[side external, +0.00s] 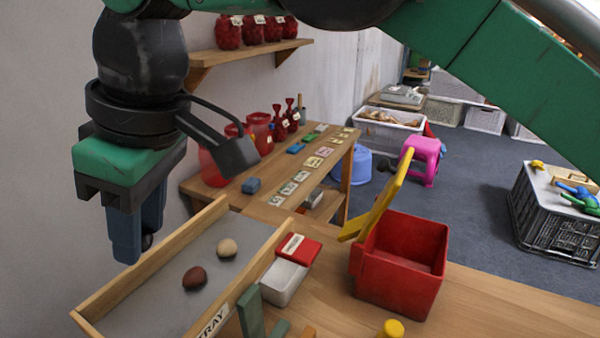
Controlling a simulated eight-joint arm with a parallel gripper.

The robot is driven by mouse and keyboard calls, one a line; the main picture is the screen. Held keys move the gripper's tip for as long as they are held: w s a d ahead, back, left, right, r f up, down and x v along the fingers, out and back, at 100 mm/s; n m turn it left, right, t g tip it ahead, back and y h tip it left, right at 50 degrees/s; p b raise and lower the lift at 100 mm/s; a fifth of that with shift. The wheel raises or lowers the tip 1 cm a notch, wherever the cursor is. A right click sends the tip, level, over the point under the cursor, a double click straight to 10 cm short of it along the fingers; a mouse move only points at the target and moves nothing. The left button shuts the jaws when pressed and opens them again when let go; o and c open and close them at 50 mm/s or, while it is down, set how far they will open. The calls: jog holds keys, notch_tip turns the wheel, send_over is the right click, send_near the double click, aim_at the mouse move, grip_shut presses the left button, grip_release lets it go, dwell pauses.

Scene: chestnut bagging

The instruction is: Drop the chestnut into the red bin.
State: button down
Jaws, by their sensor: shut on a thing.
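My gripper (138,245) points down at the left, above and beside the left rim of the tray. Its blue fingers are shut on a small dark round chestnut (147,241), mostly hidden by the fingers. The red bin (400,283) stands on the wooden table to the right, well apart from my gripper. Its yellow lid (385,200) is tilted up and open, and the visible inside looks empty. A reddish-brown chestnut (194,278) and a pale round one (227,248) lie in the tray.
The wood-rimmed grey tray (160,310) fills the front left. A yellow knob (392,328) is in front of the bin. Table right of the bin is clear.

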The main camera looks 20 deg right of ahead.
jog(key=shift+r, duration=0.1)
dwell(0.3)
jog(key=w+d+r+m+t+h, duration=0.1)
jog(key=w+d+m, duration=0.3)
jog(key=d, duration=0.6)
jog(key=w+d+r+m+h, duration=0.1)
jog(key=w+d+m, duration=0.3)
jog(key=d, duration=0.6)
jog(key=w+d+r+m+t+h, duration=0.1)
jog(key=w+d+m, duration=0.3)
jog(key=d, duration=0.6)
jog(key=s+d+f+m, duration=0.2)
jog(key=s+d+m, duration=0.1)
jog(key=d, duration=0.4)
jog(key=s+f+n, duration=0.2)
jog(key=f+n, duration=0.1)
jog(key=f, duration=0.3)
jog(key=s+a+f+n+y, duration=0.1)
jog(key=f+n, duration=0.2)
jog(key=f, duration=0.4)
jog(key=shift+s+a, duration=0.25)
jog(key=shift+s, duration=0.15)
